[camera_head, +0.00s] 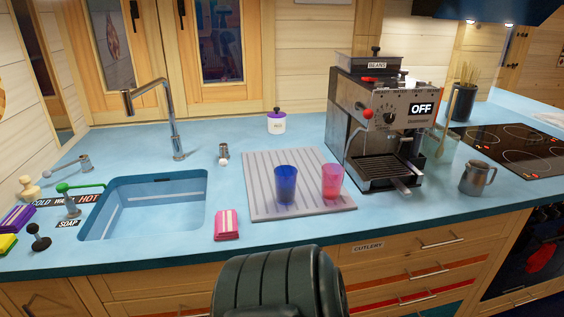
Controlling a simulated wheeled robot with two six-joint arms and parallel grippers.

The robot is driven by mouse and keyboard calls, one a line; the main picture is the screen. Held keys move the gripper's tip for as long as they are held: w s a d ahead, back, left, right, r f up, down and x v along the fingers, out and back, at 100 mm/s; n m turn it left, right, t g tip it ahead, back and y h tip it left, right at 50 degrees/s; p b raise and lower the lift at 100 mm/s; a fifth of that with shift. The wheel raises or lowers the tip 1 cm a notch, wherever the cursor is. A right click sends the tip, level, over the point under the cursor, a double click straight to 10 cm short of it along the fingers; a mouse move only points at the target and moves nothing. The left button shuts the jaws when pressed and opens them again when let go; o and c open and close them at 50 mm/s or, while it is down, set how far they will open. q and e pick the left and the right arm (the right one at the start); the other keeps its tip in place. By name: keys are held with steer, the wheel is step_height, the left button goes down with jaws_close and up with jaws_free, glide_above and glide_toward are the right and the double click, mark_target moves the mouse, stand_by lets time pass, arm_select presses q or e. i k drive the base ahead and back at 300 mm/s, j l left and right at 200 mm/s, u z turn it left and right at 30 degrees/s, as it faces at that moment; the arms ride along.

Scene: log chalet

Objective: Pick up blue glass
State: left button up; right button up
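A blue glass (286,184) stands upright on a grey ribbed mat (262,206) on the blue counter. A pink-red glass (332,181) stands upright to its right on the same mat, with a small gap between the two. Neither of my grippers shows in the head view. A dark rounded part, which looks like mine, fills the bottom middle in front of the counter's drawers.
A coffee machine (382,120) marked OFF stands close behind and right of the mat. Left are the sink (143,205), a tall faucet (160,120) and a pink sponge (227,225). A metal jug (476,178) stands at right. A purple-lidded jar (276,122) stands behind the mat.

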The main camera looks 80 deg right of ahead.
mark_target(286, 186)
steer(key=z, duration=2.9)
